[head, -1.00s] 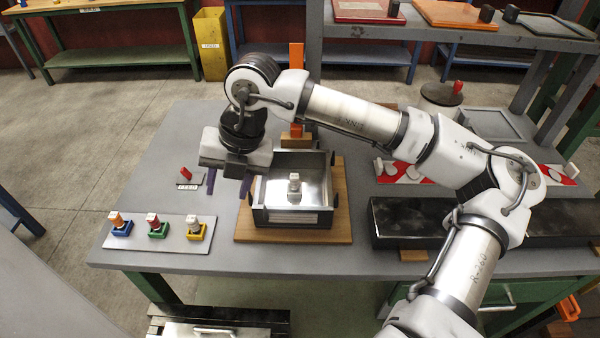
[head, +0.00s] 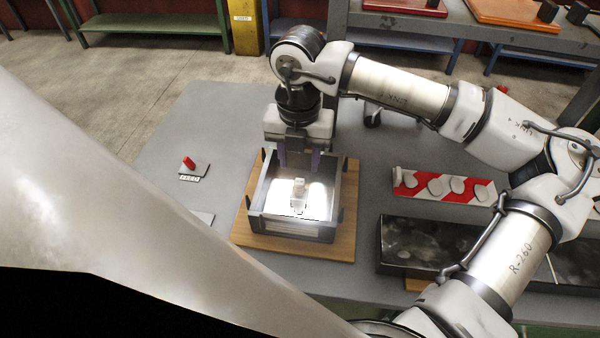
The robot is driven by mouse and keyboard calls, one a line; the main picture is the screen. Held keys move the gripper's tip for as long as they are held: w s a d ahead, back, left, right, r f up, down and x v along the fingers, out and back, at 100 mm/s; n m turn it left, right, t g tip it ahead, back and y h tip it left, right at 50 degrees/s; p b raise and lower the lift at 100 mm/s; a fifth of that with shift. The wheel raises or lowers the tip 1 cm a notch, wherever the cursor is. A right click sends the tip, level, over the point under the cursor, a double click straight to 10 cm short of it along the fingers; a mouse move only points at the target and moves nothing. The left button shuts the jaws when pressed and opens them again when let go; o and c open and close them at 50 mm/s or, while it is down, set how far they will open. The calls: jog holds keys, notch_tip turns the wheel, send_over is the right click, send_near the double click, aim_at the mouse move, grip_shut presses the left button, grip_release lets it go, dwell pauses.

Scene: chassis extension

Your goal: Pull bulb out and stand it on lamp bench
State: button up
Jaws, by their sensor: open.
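A small pale upright piece, which looks like the bulb (head: 298,196), stands in the middle of an open metal box (head: 290,226). The box floor around it is brightly lit. The box sits on a wooden board (head: 345,225). My gripper (head: 299,160) is open, with its purple fingers pointing down over the back part of the box. The fingers appear behind the bulb and apart from it; their exact height is hard to tell. I cannot tell which surface is the lamp bench.
A red switch on a plate labelled FEED (head: 190,166) is left of the box. A red-and-white strip with pale pieces (head: 440,186) and a long dark tray (head: 455,245) are at right. A large pale grey surface (head: 110,190) blocks the left foreground.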

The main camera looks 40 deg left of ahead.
jog(key=shift+f+b, duration=3.4)
jog(key=shift+f, duration=1.15)
jog(key=shift+b, duration=0.8)
jog(key=shift+r, duration=0.1)
jog(key=c, duration=0.8)
jog(key=o, duration=1.4)
jog(key=shift+o, duration=0.2)
notch_tip(320, 180, up, 14)
jog(key=b, duration=0.1)
jog(key=shift+b, duration=0.3)
jog(key=shift+c, duration=0.2)
